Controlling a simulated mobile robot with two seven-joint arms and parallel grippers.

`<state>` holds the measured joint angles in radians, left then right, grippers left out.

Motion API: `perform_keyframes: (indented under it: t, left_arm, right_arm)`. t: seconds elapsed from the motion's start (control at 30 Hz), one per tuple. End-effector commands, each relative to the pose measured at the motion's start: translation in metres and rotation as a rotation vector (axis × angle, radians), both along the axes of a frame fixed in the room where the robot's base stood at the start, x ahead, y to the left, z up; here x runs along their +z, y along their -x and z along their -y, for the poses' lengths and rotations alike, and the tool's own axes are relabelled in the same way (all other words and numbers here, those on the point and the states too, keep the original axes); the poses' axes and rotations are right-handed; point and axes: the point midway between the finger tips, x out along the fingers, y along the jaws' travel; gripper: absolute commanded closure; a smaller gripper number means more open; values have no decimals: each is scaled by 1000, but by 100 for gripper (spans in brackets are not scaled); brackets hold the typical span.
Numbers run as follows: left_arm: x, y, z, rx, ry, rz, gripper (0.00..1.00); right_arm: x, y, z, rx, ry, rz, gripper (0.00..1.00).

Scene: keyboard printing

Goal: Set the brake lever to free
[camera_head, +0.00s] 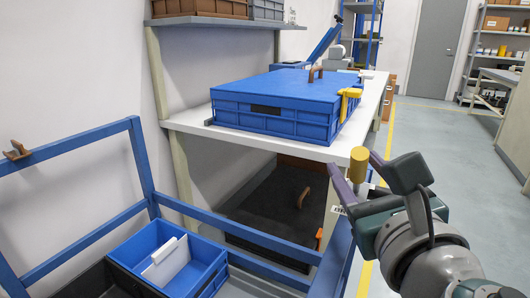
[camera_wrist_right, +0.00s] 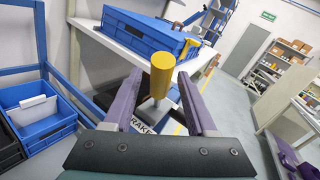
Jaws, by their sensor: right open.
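The brake lever has a yellow cylindrical knob (camera_head: 359,165) on a thin pale rod, at the corner of the blue cart frame. In the right wrist view the knob (camera_wrist_right: 163,74) stands between the purple fingers, with a partly hidden white label (camera_wrist_right: 139,127) below it. My right gripper (camera_head: 354,164) is open, with one finger on each side of the knob. Contact with the knob cannot be told. The lower end of the lever is hidden by my gripper. My left gripper is not in view.
The blue cart frame (camera_head: 85,237) holds a blue bin (camera_head: 205,268) with a white divider. A white table (camera_head: 222,133) behind carries a large blue lidded crate (camera_head: 277,124) with a yellow clamp (camera_head: 348,99). The floor to the right (camera_head: 438,135) is clear.

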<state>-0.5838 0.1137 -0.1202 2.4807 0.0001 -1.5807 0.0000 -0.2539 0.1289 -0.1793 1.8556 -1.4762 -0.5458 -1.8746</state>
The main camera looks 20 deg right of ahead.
Motion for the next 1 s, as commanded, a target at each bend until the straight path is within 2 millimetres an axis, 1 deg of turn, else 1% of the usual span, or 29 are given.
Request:
perform_keyframes:
  t: [0.03, 0.1, 0.2, 0.3, 0.53, 1.0]
  left_arm:
    - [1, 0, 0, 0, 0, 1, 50]
    - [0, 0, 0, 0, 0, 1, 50]
    - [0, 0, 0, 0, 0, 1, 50]
    - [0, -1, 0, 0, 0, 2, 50]
    - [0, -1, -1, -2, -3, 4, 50]
    - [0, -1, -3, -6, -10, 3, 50]
  right_arm:
    - [1, -8, 3, -1, 0, 3, 43]
    - [0, -16, 6, -2, 1, 1, 43]
    - [0, -24, 9, -1, -1, 1, 43]
    - [0, -27, 10, -1, -1, 0, 43]
    - [0, -27, 10, -1, -2, 0, 44]
    - [0, -27, 10, -1, -2, 0, 97]
